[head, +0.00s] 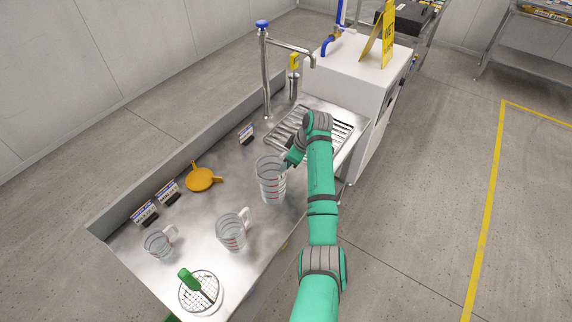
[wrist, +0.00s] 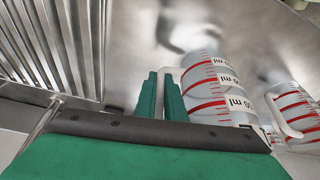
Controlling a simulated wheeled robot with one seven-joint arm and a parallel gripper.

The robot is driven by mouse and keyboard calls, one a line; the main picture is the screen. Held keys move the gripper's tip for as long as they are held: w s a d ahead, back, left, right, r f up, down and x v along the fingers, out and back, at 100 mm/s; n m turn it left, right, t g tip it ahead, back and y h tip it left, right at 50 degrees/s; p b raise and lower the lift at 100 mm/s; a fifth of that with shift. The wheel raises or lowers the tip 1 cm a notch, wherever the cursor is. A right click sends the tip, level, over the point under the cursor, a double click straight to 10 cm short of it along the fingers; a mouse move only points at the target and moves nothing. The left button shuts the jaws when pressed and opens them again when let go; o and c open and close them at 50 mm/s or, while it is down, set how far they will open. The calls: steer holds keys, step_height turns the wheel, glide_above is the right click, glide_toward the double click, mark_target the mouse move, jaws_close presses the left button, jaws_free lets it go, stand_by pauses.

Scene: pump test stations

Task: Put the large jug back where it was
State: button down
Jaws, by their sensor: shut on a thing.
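The large jug (head: 270,182) is clear with red marks and appears upright near the front edge of the steel bench. My gripper (head: 290,160) is shut on its handle, at the jug's right side. In the wrist view the fingers (wrist: 161,85) are close around the pale handle, and the red-marked jug wall (wrist: 206,88) is just right of them. I cannot tell whether the jug's base touches the bench. The wrist partly hides the handle in the head view.
A medium jug (head: 231,233) and a small jug (head: 157,244) stand left on the bench (head: 195,218). An orange funnel (head: 203,179), small signs (head: 246,134) and a green-handled tool (head: 189,279) are also there. A tall tap (head: 266,75) rises by the drain grate (head: 300,128).

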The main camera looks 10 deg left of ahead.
steer(key=c, duration=1.8)
jaws_free()
steer(key=shift+c, duration=0.2)
steer(key=v, duration=1.2)
steer(key=shift+r, duration=0.25)
steer(key=shift+f, duration=0.1)
